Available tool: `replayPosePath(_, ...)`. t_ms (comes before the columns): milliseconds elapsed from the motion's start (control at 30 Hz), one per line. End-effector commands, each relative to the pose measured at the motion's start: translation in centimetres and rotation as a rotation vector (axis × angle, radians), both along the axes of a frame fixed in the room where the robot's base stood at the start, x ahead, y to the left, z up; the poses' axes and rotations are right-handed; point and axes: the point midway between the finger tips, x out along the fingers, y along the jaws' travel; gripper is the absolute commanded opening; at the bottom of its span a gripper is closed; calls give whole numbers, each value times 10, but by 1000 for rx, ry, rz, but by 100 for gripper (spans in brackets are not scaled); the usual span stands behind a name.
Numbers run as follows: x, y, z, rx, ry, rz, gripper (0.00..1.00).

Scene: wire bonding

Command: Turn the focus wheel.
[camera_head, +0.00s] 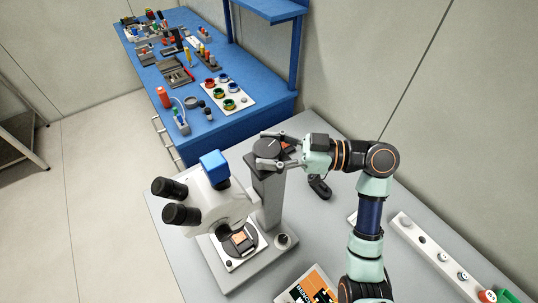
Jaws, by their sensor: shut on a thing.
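The focus wheel (267,148) is a dark round disc with a light mark line. It sits on top of the grey column (268,200) of the microscope stand. My gripper (266,150) reaches in from the right, its two fingers on opposite sides of the wheel, and is shut on it. The white microscope (215,195) with black eyepieces and a blue top block stands to the left of the column. Its stage (233,245) holds a small part under the lens. The fingertips' exact contact is too small to see.
A small knob (283,241) stands on the base right of the stage. A black device (319,187) lies below my gripper. A white strip with several round knobs (438,257) lies at the right, and an orange-black sheet (310,287) at the front. A blue bench (240,122) with tools stands behind.

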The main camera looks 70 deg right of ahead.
Motion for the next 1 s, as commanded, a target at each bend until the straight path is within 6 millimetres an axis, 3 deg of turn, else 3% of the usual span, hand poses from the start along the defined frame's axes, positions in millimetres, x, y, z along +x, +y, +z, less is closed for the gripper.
replayPosePath(700, 1, 0, 0, 3, 2, 73, 28)
replayPosePath(733, 1, 0, 0, 3, 2, 73, 67)
replayPosePath(867, 1, 0, 0, 3, 1, 73, 88)
replayPosePath(1000, 1, 0, 0, 2, 1, 73, 88)
